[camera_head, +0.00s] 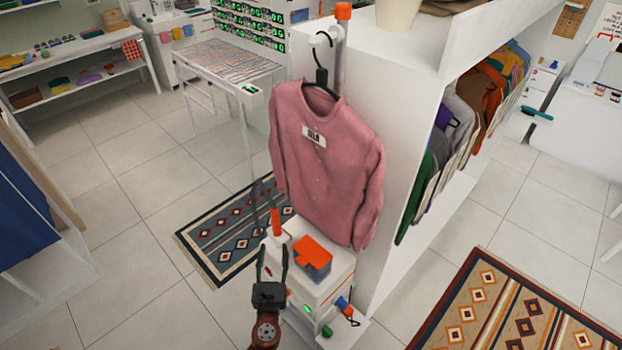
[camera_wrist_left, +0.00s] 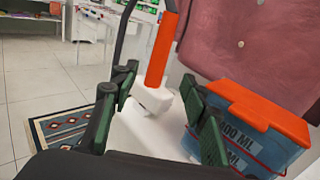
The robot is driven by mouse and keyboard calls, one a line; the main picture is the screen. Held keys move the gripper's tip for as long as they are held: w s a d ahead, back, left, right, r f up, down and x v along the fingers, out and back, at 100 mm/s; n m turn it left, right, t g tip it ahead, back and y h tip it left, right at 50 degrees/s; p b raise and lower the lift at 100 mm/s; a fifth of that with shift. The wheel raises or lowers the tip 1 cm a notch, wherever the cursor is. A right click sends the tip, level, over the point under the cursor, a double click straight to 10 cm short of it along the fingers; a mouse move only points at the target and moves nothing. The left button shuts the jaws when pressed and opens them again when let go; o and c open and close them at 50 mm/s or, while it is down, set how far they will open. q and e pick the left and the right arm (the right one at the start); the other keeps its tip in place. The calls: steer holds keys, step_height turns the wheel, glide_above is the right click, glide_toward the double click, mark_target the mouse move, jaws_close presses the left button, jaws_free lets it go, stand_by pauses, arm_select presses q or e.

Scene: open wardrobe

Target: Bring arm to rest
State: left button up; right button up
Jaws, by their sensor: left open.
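My left gripper (camera_head: 274,250) is open above the near left corner of a white stand (camera_head: 328,278). In the left wrist view its two green-padded fingers (camera_wrist_left: 158,84) are spread apart. An upright orange handle with a white base (camera_head: 276,222) stands just beyond them; it also shows in the wrist view (camera_wrist_left: 162,50), with a dark hose beside it. I cannot tell whether the fingers touch it. Nothing is visibly gripped. My right gripper is not in view.
A blue box with an orange lid (camera_head: 313,262) sits right of my left gripper, close to a finger. A pink shirt (camera_head: 325,165) hangs behind on a black hanger. The white wardrobe (camera_head: 390,130) stands to the right. Open tiled floor (camera_head: 130,250) lies left, beside a patterned rug (camera_head: 225,240).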

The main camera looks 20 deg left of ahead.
arm_select(q)
steer(key=s+a+f+n+g+y, duration=0.1)
steer(key=s+a+f+n+g, duration=0.25)
steer(key=s+a+n, duration=0.45)
steer(key=s+a+f+n+g+y, duration=0.15)
steer(key=s+a+n+g, duration=0.3)
steer(key=n, duration=0.65)
steer(key=s+d+f+n+g+h, duration=0.5)
steer(key=s+d+f+n+h, duration=0.4)
steer(key=s+d+n, duration=0.3)
steer(key=s+f+g, duration=0.1)
steer(key=s+f, duration=0.2)
steer(key=f, duration=2.6)
steer(key=s+f+m+g, duration=0.1)
steer(key=s+f, duration=1.6)
steer(key=s, duration=0.2)
steer(key=shift+s+f+g, duration=0.3)
steer(key=shift+f+g, duration=0.1)
